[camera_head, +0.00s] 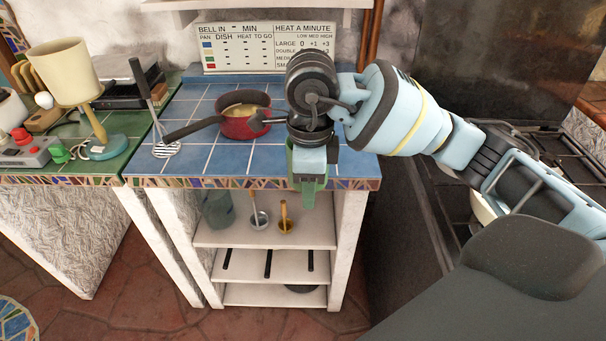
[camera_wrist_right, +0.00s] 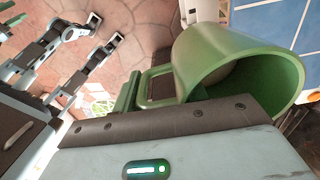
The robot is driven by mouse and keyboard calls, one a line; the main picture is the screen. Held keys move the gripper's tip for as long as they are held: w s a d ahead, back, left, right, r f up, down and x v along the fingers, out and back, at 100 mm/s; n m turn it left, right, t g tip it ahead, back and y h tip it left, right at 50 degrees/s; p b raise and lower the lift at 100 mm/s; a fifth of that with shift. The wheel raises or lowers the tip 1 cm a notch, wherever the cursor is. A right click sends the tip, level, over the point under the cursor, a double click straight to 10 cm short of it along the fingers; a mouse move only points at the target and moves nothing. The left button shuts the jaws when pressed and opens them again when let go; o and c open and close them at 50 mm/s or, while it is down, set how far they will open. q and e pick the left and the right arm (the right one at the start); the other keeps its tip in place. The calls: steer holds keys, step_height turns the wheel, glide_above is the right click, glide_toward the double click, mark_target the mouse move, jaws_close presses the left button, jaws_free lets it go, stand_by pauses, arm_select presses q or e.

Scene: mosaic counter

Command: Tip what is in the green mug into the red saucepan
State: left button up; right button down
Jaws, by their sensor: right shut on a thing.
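The red saucepan (camera_head: 236,129) stands on the blue tiled counter, its dark handle pointing left; something pale yellow shows inside. My right gripper (camera_head: 311,150) is in front of the counter's front edge, to the right of and nearer than the saucepan. It is shut on the green mug (camera_head: 307,168), which is mostly hidden behind it in the head view. In the right wrist view the mug (camera_wrist_right: 225,60) is large, its handle at the jaws and its wide mouth towards the right. I cannot make out its contents.
A slotted turner (camera_head: 166,149) stands left of the saucepan. A lamp (camera_head: 66,75) and red buttons are on the green counter (camera_head: 60,170) at left. A dark stove is at right.

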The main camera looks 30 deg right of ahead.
steer(key=shift+s+a+f+n, duration=0.1)
steer(key=shift+s+f+n, duration=0.1)
steer(key=shift+n, duration=0.35)
steer(key=shift+s+f+n, duration=0.15)
steer(key=shift+n, duration=0.4)
steer(key=s+f+n, duration=0.2)
steer(key=s+n, duration=0.2)
steer(key=n, duration=0.7)
steer(key=s+a+f+n, duration=0.1)
steer(key=s+f+n, duration=0.2)
steer(key=n, duration=0.8)
steer(key=shift+s+a+f, duration=0.25)
steer(key=shift+s+a, duration=0.05)
steer(key=shift+s, duration=0.15)
steer(key=shift+w, duration=0.15)
